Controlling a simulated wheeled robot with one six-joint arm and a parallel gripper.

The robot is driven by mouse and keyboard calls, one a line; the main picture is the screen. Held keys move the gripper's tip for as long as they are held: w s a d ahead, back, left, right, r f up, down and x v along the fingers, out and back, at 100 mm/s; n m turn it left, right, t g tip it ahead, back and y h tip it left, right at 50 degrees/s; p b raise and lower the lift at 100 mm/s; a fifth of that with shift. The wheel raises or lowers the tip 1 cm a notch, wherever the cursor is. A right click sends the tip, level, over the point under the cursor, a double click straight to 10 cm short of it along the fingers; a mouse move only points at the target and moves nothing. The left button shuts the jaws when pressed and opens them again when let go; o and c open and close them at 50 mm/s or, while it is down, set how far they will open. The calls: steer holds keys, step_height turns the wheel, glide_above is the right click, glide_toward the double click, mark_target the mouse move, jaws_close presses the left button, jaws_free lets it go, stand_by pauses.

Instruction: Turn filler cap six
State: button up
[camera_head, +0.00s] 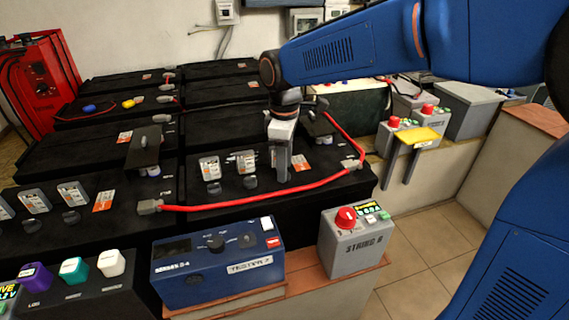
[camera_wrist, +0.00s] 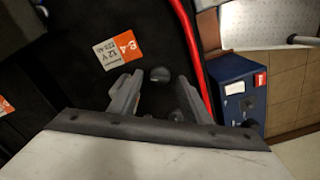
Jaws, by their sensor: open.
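My gripper (camera_head: 283,172) is open and points down over the right end of the front right black battery (camera_head: 225,195), close to its top. In the wrist view my gripper (camera_wrist: 158,85) has a dark round cap (camera_wrist: 160,74) near the gap between its fingertips; I cannot tell whether they touch it. Another dark cap (camera_wrist: 177,116) sits between the fingers, nearer the palm. In the head view, two caps with small upright tags stand left of the gripper, a left one (camera_head: 213,188) and a right one (camera_head: 250,183). I cannot read any cap's number.
A thick red cable (camera_head: 250,208) runs along the battery's front and up its right side, close to my gripper. A blue tester box (camera_head: 218,262) and a grey control box with a red button (camera_head: 355,245) stand in front. Open floor lies at right.

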steer(key=c, duration=1.1)
steer(key=shift+o, duration=0.3)
steer(key=shift+m, duration=0.3)
steer(key=m, duration=0.5)
steer(key=shift+m, duration=0.3)
steer(key=m, duration=0.6)
steer(key=o, duration=1)
